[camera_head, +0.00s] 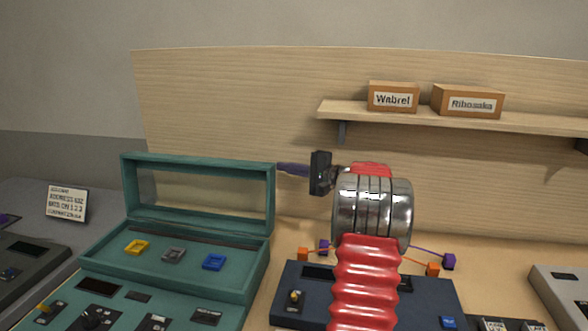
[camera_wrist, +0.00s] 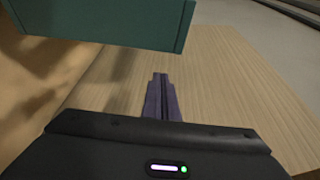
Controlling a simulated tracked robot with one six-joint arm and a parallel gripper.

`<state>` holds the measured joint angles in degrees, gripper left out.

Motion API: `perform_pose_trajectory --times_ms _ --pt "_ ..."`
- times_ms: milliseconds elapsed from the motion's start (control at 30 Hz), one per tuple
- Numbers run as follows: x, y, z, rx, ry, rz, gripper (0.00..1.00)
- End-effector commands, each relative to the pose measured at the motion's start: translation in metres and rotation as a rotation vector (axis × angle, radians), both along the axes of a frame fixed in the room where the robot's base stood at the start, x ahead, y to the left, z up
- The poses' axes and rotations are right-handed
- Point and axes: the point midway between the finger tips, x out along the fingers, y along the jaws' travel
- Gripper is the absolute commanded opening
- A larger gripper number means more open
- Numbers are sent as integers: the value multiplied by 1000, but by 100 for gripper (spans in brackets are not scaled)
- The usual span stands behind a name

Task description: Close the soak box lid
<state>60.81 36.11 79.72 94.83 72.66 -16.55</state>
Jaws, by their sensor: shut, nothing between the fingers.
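The teal soak box (camera_head: 190,275) stands at the left of the head view. Its lid (camera_head: 198,222), a teal frame with a clear window, stands up open at the back. A corner of teal, apparently the lid (camera_wrist: 100,22), shows at the top of the wrist view. My gripper (camera_head: 281,168) is shut and empty, its purple fingers pointing left at the lid's upper right edge. In the wrist view the shut fingers (camera_wrist: 161,78) lie just below the teal edge, with a small gap in the picture. Whether they touch the lid is unclear.
Yellow (camera_head: 136,247), grey (camera_head: 174,254) and blue (camera_head: 214,261) pieces sit in the box. A dark blue console (camera_head: 440,294) with orange and purple connectors lies under my arm. A wooden backboard (camera_head: 230,90) rises behind. A shelf (camera_head: 450,119) holding two labelled boxes is at upper right.

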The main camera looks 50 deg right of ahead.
Motion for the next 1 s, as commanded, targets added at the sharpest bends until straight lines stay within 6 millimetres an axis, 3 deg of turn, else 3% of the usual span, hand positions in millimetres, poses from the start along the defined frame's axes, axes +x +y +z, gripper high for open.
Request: perform_pose_trajectory --times_ms 400,733,767,1000 --pt "-16 27 7 -1 0 0 0" --pt "-17 29 6 -1 0 1 0" --pt "-18 18 5 -1 -1 -3 0" --pt "-21 26 7 -7 -4 -6 0"
